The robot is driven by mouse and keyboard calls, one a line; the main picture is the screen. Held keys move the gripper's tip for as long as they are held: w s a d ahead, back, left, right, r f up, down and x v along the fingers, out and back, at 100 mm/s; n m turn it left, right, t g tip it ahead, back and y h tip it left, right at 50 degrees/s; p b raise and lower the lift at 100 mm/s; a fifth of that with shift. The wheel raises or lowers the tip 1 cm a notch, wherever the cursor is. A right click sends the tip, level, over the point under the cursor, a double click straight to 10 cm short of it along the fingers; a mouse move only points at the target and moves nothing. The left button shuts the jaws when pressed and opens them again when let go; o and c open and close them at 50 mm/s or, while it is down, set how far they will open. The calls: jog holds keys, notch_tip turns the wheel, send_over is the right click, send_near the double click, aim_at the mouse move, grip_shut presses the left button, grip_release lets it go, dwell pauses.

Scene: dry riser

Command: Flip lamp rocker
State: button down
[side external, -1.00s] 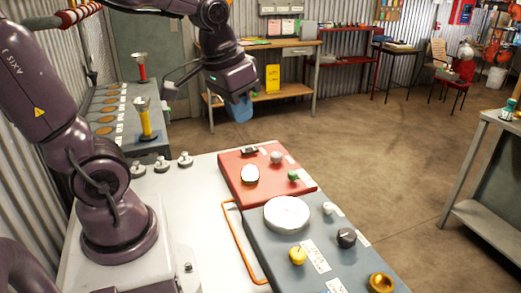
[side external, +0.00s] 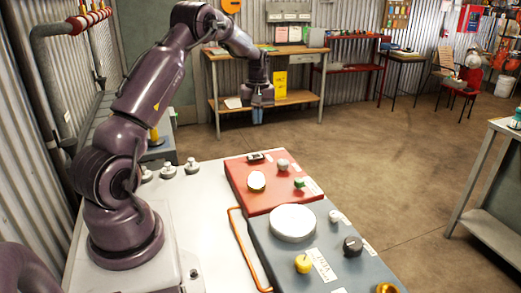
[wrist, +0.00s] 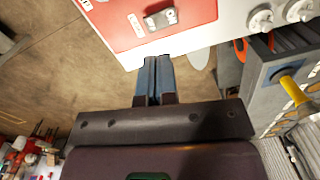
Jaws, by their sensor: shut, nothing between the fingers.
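A small dark rocker-like switch (side external: 256,157) sits at the far edge of the red panel (side external: 240,181) in the side view. In the wrist view, a light metal plate with a dark part (wrist: 160,19), apparently the same switch, lies on the red panel (wrist: 200,12). A white oval piece with a dark rim (side external: 256,180), possibly the lamp, is also on this panel. My gripper (side external: 257,116) points down in the air beyond the panel's far edge. Its blue fingers (wrist: 153,62) are together and empty, apart from the switch in the wrist view.
The red panel also has a grey knob (side external: 282,165) and a green button (side external: 299,183). A grey panel (side external: 270,232) with a white disc (side external: 292,223) and several knobs adjoins it. Several pale knobs (side external: 169,169) stand left. Open floor lies beyond.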

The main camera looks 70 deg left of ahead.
jog(key=shift+w+a+r+n, duration=0.25)
jog(key=shift+w+r+n, duration=0.1)
jog(key=shift+r+n, duration=0.15)
jog(key=shift+w+a+r+n, duration=0.25)
jog(key=shift+w+r+n, duration=0.1)
jog(key=shift+r+n, duration=0.15)
send_near(261, 155)
jog(key=f, duration=0.7)
jog(key=shift+s+d+f, duration=0.2)
jog(key=shift+s+f, duration=0.1)
